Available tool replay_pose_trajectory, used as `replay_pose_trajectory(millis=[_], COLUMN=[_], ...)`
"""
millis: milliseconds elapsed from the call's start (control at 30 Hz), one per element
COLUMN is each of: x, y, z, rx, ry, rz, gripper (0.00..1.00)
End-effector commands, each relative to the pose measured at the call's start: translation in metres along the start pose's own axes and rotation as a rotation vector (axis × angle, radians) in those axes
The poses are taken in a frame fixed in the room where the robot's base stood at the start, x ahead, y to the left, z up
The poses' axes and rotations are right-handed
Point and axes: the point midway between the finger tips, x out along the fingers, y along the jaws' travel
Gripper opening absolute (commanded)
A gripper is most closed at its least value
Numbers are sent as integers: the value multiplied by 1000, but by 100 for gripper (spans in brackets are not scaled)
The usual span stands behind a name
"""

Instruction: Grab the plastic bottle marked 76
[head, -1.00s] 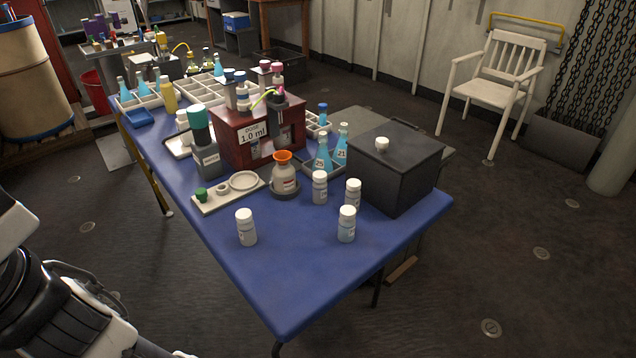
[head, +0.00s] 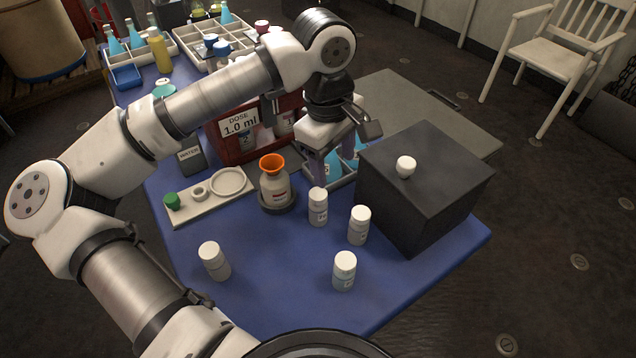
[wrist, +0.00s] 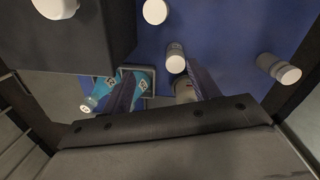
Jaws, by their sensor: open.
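Several white bottles with white caps stand upright on the blue table: one beside the orange-topped bottle (head: 317,207), one near the grey box (head: 358,226), one at the front (head: 344,271) and one at front left (head: 213,262). Their labels are too small to read, so I cannot tell which is marked 76. My gripper (head: 338,160) is open and empty, pointing down above the flask rack, behind these bottles. In the wrist view, its fingers (wrist: 163,85) are spread, with a white-capped bottle (wrist: 175,60) showing beyond the gap between them.
A dark grey box (head: 425,190) with a white knob stands right of the bottles. Blue flasks (wrist: 142,84) sit in a rack under my gripper. An orange-topped bottle (head: 274,186), a white tray (head: 208,198) and a red dose box (head: 238,145) stand left. The table front is mostly clear.

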Motion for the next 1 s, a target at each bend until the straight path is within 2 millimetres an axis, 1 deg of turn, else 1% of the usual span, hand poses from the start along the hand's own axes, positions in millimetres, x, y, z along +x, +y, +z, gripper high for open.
replay_pose_trajectory(millis=[33, 100, 167, 400, 500, 600, 767, 1000], x=[4, 10, 18, 64, 79, 89, 99, 132], y=[-6, -11, -14, -18, -18, -19, -21, -29], z=[-10, -19, -22, -24, -25, -25, -26, -28], rx=[-5, -4, -4, -3, -4, -4, -4, -5], ry=[35, 63, 70, 67, 66, 67, 66, 65], rz=[-37, -69, -80, -79, -77, -77, -76, -74], gripper=[61, 61, 61, 61, 61, 61, 61, 61])
